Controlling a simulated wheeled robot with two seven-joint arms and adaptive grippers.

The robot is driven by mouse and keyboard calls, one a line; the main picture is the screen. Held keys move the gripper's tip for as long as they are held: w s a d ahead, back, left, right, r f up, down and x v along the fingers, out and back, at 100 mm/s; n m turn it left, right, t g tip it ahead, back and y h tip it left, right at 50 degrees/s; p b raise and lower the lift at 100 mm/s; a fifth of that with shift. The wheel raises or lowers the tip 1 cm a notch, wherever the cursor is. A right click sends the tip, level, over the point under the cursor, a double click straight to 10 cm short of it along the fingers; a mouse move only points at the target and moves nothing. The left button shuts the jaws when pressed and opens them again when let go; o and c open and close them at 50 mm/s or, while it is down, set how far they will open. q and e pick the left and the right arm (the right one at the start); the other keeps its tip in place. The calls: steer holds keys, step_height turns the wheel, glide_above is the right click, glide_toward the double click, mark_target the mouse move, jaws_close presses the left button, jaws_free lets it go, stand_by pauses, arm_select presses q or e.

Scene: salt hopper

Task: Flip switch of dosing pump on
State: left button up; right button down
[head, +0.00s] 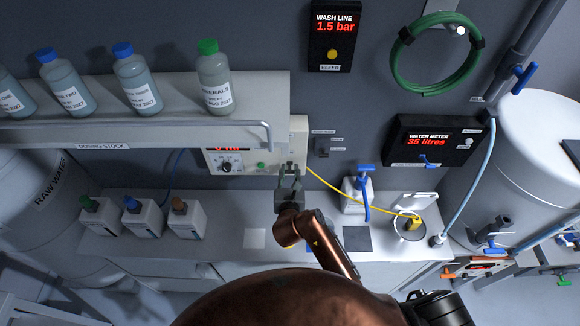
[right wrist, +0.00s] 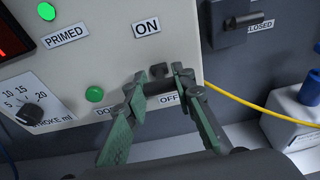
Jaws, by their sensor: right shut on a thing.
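The dosing pump (head: 232,160) is a pale box on the wall below the shelf, partly hidden by the shelf in the head view. In the right wrist view its panel (right wrist: 110,50) fills the upper left. The dark switch (right wrist: 158,71) sits between the ON label (right wrist: 147,27) above and the OFF label (right wrist: 168,100) below. My right gripper (head: 290,170) is at the panel's lower right; in the right wrist view its green-padded fingers (right wrist: 158,84) are shut on the switch. The fingers partly hide it, so its exact position is unclear. My left gripper is out of view.
A green lamp (right wrist: 46,11) glows above the PRIMED label, and a green button (right wrist: 94,94) is left of my fingers. A dark CLOSED handle (right wrist: 237,22) and a yellow cable (right wrist: 250,106) are to the right. Bottles (head: 138,78) stand on the shelf (head: 180,95) above.

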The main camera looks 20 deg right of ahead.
steer(key=shift+w+r+g, duration=0.1)
steer(key=shift+r+g, duration=0.25)
steer(key=shift+g, duration=0.25)
steer(key=shift+r+g+y+p, duration=0.15)
steer(key=shift+g+y+p, duration=0.2)
steer(key=shift+g, duration=0.25)
steer(key=shift+w, duration=0.1)
steer(key=c, duration=1.6)
jaws_free()
steer(key=shift+r, duration=0.1)
steer(key=v, duration=0.7)
steer(key=shift+r, duration=0.2)
